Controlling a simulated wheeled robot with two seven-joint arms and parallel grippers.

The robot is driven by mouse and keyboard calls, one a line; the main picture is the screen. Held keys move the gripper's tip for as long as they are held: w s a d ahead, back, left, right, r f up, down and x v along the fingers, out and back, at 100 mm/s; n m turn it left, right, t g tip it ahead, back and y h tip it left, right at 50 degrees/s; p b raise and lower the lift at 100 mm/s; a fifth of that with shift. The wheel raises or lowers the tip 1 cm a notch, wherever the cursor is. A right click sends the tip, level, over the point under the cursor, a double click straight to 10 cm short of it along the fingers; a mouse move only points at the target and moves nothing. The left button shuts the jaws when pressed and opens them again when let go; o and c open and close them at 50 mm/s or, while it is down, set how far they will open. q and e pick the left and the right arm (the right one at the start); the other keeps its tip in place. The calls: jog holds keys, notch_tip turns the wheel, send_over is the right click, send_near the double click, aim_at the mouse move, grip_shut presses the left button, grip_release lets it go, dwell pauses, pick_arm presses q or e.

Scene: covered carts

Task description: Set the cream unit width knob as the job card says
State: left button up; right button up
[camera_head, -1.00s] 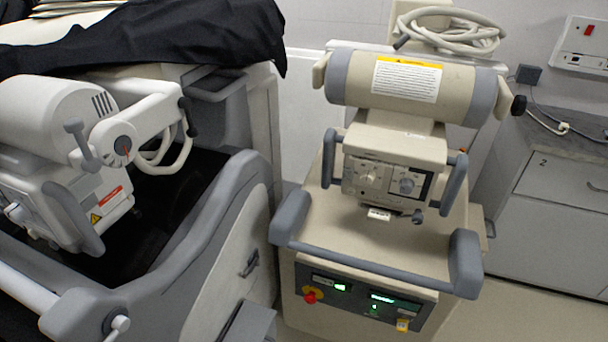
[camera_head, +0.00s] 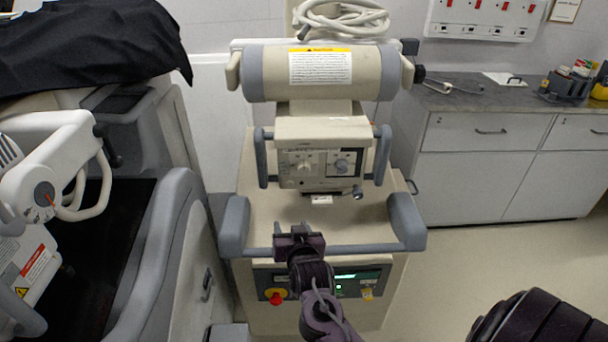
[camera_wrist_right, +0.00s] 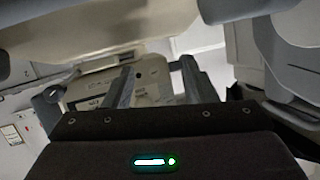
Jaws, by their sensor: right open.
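The cream unit (camera_head: 320,130) stands in the middle of the head view. Its control panel has two round knobs side by side, a pale left knob (camera_head: 305,168) and a greyer right knob (camera_head: 342,166). Their labels and settings are too small to read. My right gripper (camera_head: 298,232) is in front of the unit, below the panel and near the grey front handle bar. In the right wrist view my open, empty fingers (camera_wrist_right: 155,78) point towards a pale panel (camera_wrist_right: 118,83). A job card cannot be identified for certain. My left gripper is not in view.
A grey front bar (camera_head: 360,248) crosses the unit above a lower panel with a red button (camera_head: 276,297). A white and grey cart (camera_head: 170,235) under a black cover (camera_head: 90,40) stands close on the left. A counter (camera_head: 460,92) is at right, with clear floor before it.

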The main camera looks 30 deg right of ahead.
aim_at(304, 171)
jog(key=w+d+r+m+h, duration=0.1)
jog(key=w+d+r, duration=0.1)
jog(key=w+d+r+m+t+h, duration=0.1)
jog(key=w+d+r+h, duration=0.1)
jog(key=d+r, duration=0.1)
jog(key=w+d+r+m+h, duration=0.1)
jog(key=w+d+r, duration=0.2)
jog(key=shift+d+m+t+h+p, duration=0.2)
jog(key=shift+m+t+h+p, duration=0.1)
jog(key=shift+p, duration=0.1)
jog(key=shift+w+d, duration=0.3)
jog(key=shift+w, duration=0.15)
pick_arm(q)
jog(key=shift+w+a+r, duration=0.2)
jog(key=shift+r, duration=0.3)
pick_arm(e)
jog(key=shift+f, duration=0.1)
jog(key=c, duration=1)
